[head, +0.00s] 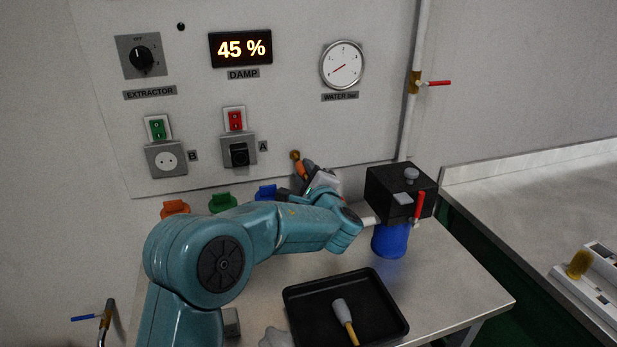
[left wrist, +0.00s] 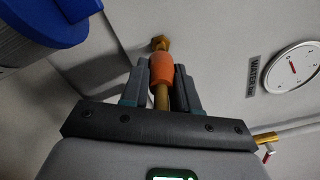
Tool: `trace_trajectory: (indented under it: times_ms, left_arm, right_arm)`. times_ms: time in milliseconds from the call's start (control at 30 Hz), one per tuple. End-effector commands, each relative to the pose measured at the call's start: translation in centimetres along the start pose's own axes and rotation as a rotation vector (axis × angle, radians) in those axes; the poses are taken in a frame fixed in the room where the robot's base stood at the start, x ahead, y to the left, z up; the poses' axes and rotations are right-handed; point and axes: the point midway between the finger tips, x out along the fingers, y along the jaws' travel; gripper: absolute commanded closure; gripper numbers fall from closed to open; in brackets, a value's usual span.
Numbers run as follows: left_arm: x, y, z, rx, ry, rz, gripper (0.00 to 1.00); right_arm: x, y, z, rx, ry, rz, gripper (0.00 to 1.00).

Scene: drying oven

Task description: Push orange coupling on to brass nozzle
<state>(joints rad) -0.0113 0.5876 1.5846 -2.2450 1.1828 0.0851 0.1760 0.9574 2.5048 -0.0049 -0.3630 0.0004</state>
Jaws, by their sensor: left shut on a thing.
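A brass-coloured stem runs back from the coupling between the fingers. The coupling's front end is lined up with the nozzle and very close to it; I cannot tell whether they touch. In the head view the orange coupling (head: 301,171) shows small, partly hidden by the gripper. My right gripper is not seen.
A black box (head: 388,190) on a blue container (head: 389,241) stands right of my left arm. Orange (head: 175,208), green (head: 222,202) and blue (head: 265,192) items sit along the wall.

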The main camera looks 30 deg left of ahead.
Motion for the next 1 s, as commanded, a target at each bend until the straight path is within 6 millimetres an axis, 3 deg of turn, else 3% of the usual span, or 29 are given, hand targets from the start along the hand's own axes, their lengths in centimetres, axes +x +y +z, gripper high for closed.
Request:
trace_trajectory:
  times_ms: [1000]
  left_arm:
    - [4.8,0.0,0.0,0.000,0.000,-0.001,1.00]
  right_arm:
    - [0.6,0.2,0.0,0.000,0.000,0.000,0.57]
